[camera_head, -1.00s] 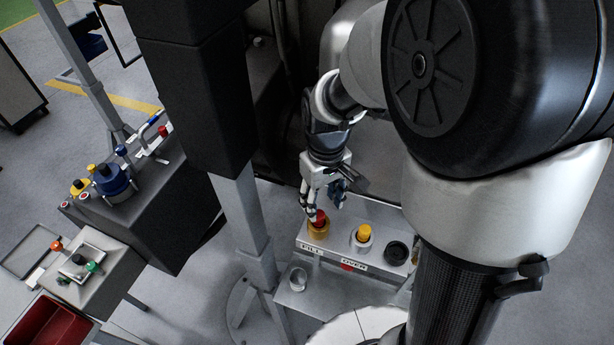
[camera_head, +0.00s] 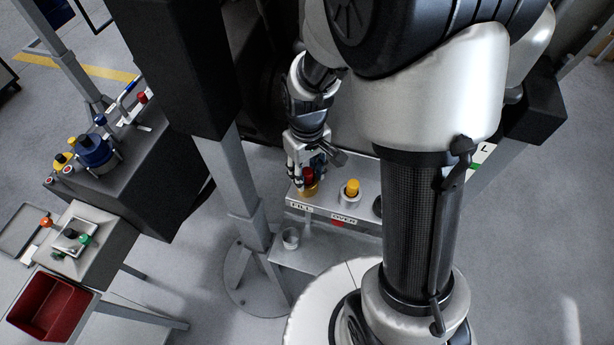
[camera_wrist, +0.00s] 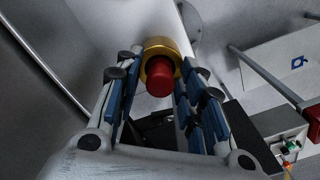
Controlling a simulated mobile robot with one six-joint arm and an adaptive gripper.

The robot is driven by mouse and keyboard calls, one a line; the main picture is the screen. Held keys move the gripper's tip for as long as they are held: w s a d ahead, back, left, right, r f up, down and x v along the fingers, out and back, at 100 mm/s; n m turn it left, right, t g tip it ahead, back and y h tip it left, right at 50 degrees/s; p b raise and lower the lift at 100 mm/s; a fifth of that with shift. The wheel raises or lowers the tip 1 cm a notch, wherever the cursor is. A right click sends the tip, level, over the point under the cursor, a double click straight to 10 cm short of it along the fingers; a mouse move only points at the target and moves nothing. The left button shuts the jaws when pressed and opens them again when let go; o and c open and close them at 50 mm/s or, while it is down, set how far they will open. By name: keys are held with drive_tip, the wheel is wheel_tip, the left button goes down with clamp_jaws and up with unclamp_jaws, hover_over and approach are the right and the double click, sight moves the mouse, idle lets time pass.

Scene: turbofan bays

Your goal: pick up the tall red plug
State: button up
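The red plug (camera_head: 309,175) stands in a gold collar (camera_head: 311,190) at the FILL end of a small grey station (camera_head: 327,207). In the wrist view, the plug (camera_wrist: 159,78) shows a round red end and rises out of the gold ring (camera_wrist: 157,48). My gripper (camera_head: 306,178) points down over this plug in the head view. In the wrist view, my gripper (camera_wrist: 153,76) is open, with blue-padded fingers on both sides of the plug. A gap shows between the plug and the left finger; contact on the right is unclear.
A yellow plug (camera_head: 351,188) stands in a pale collar by the OVER label, close to the right of my gripper. A dark round socket (camera_head: 378,205) is beyond it. A small clear cup (camera_head: 290,238) sits on the lower shelf. A grey post (camera_head: 231,185) stands left.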

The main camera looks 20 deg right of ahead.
drive_tip(key=c, duration=0.7)
drive_tip(key=shift+o, duration=0.2)
